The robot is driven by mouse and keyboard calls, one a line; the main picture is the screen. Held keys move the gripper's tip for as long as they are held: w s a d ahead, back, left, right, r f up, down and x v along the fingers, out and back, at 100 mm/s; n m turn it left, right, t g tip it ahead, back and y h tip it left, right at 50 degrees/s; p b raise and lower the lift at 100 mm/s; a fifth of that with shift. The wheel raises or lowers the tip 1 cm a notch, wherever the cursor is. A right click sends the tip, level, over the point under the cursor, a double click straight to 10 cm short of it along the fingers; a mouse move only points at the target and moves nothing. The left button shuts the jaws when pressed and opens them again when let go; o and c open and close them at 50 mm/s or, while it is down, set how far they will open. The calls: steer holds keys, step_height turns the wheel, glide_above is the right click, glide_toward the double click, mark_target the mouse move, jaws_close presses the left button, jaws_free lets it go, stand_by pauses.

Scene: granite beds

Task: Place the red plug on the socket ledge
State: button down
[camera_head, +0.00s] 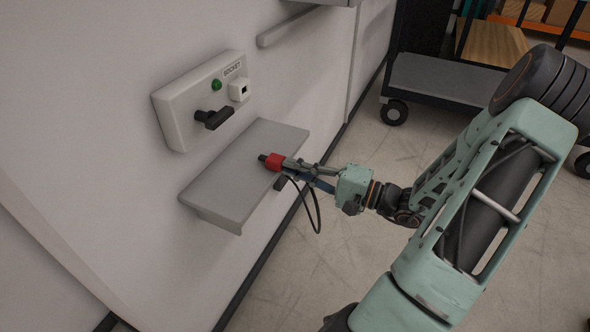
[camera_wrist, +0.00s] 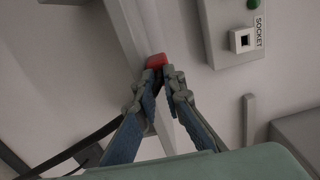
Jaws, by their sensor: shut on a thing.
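The red plug (camera_head: 274,162) with a black tip is at the outer edge of the grey socket ledge (camera_head: 225,185) in the head view. My gripper (camera_head: 287,168) is shut on it from the right, with a black cable hanging below. I cannot tell whether the plug touches the ledge. In the wrist view the red plug (camera_wrist: 156,61) shows between my fingertips (camera_wrist: 161,72), and the ledge (camera_wrist: 128,35) runs behind it.
A socket box (camera_head: 205,98) with a green light, a white outlet and a black handle is on the wall above the ledge. A grey rail (camera_head: 290,27) is further along the wall. A cart (camera_head: 440,75) stands at the back right. The ledge top looks clear.

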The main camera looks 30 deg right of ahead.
steer(key=shift+f, duration=0.2)
steer(key=c, duration=2)
jaws_free()
steer(key=shift+c, duration=0.2)
steer(key=shift+r, duration=0.15)
steer(key=p+v, duration=0.2)
steer(key=v, duration=1)
steer(key=shift+p, duration=0.3)
